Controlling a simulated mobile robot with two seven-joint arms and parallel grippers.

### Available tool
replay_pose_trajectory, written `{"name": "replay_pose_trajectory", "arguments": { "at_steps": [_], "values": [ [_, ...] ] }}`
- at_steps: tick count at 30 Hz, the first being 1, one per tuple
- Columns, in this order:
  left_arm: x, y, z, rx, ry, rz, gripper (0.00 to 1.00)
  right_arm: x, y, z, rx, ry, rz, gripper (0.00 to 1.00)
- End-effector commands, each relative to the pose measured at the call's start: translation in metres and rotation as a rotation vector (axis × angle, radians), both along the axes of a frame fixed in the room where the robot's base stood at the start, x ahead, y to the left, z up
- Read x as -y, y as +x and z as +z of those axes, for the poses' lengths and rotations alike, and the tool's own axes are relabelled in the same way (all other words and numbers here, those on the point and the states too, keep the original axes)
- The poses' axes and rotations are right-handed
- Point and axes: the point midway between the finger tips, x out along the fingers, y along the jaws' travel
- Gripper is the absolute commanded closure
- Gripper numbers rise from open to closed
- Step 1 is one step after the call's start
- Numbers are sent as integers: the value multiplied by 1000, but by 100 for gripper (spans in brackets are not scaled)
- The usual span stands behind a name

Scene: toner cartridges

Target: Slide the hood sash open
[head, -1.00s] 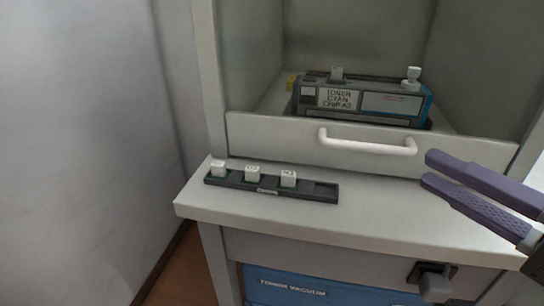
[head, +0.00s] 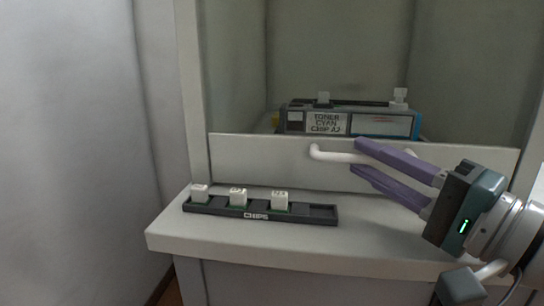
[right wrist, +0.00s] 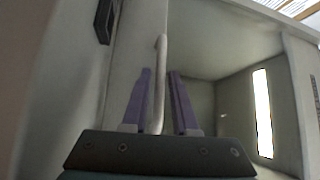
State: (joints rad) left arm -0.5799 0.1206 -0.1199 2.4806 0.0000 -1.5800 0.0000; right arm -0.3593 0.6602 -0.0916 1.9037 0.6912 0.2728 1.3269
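The hood sash (head: 260,149) is a pale panel across the front of the hood, low, with its bottom edge close to the worktop. Its white bar handle (head: 335,156) shows at the left end; the rest is partly hidden by my right gripper (head: 356,157). The purple fingers are apart at the handle. In the right wrist view the handle (right wrist: 161,85) runs between the two fingers (right wrist: 160,75), with a gap on the right finger's side; contact with the left finger cannot be told. My left gripper is not in view.
A chip rack (head: 258,212) with several white chips lies on the worktop (head: 190,235) in front of the sash. A toner cartridge (head: 350,122) stands inside the hood behind the sash. A wall (head: 70,150) is at the left.

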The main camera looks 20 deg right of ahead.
Motion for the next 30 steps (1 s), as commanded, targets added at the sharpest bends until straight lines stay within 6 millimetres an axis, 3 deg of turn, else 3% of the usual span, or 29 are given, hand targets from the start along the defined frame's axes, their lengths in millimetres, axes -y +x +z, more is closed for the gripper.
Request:
{"name": "replay_pose_trajectory", "arguments": {
  "at_steps": [13,21,30],
  "values": [
    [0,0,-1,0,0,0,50,-3,11,1,-1,0,0,73],
    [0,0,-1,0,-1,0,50,-3,11,1,-1,-1,0,100],
    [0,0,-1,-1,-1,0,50,-3,10,1,-1,-1,0,100]
  ]
}}
